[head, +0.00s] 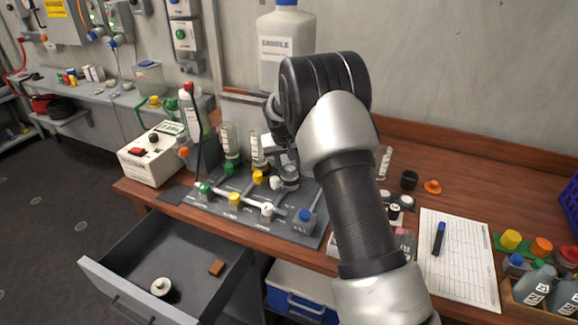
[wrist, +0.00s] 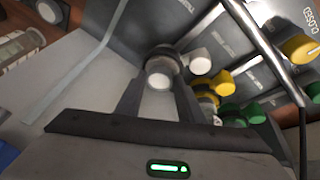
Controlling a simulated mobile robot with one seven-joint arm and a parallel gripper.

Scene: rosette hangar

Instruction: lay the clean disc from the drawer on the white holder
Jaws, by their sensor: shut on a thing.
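My gripper (wrist: 158,88) is over the grey manifold board (head: 250,218), near its back right part; in the head view my arm hides most of it. In the wrist view its two dark fingers are closed about a small pale disc (wrist: 159,82). Just beyond the fingertips is a round grey cylinder-like piece, probably the holder (wrist: 162,58); it also shows in the head view (head: 290,178) under my gripper. I cannot tell whether the disc touches it. The drawer (head: 115,287) is open; in it are a round white-topped item (head: 160,286) and a brown block (head: 216,268).
Yellow, green, white and blue knobs stand close around on the board. Glass bottles (head: 229,140) and a large white jug (head: 286,45) stand behind. A white control box (head: 152,157) is at left. A clipboard sheet (head: 458,255) with a pen lies at right.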

